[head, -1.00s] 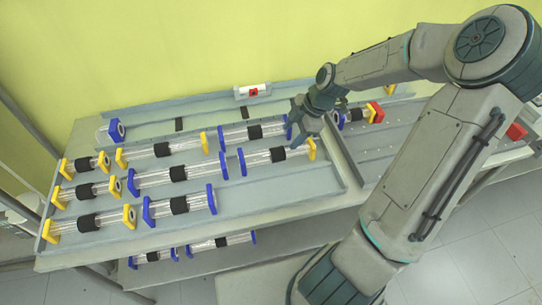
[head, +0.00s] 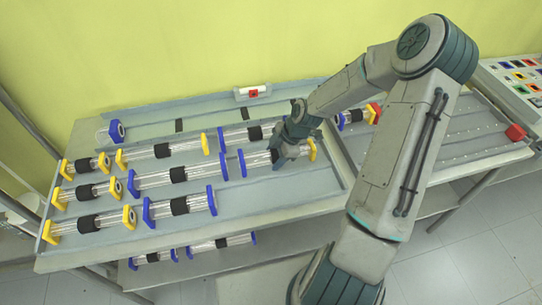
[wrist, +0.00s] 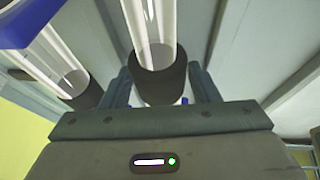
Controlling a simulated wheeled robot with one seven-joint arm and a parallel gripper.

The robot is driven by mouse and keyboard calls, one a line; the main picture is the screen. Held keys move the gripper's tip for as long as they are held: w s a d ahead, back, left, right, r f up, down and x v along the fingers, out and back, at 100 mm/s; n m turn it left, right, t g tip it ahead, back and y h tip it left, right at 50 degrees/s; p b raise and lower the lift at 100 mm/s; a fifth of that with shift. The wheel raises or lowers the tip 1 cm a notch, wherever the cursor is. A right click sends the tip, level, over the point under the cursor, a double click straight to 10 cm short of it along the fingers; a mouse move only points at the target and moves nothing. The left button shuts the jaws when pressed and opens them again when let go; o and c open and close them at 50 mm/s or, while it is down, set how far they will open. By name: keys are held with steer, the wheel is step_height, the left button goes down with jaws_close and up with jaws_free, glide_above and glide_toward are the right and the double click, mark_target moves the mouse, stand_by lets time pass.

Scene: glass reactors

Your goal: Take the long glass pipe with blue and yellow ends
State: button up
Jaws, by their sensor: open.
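The long glass pipe with a blue left end and a yellow right end (head: 313,150) lies on the right side of the table tray in the head view. My gripper (head: 281,158) is over its middle and hides part of it. In the wrist view, my gripper (wrist: 160,76) is open, with one finger on each side of a pipe's black middle band (wrist: 161,84). The clear glass (wrist: 151,25) runs up between the fingers. Its ends are out of the wrist view. I cannot tell whether the fingers touch the band.
A pipe with blue ends (head: 222,140) lies just behind, and another glass pipe (wrist: 48,55) is close beside the left finger. Several other pipes fill the tray's left. A raised divider (head: 342,165) stands to the right. The tray's front right is clear.

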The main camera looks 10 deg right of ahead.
steer(key=shift+f, duration=0.1)
steer(key=c, duration=0.9)
steer(key=shift+c, duration=0.2)
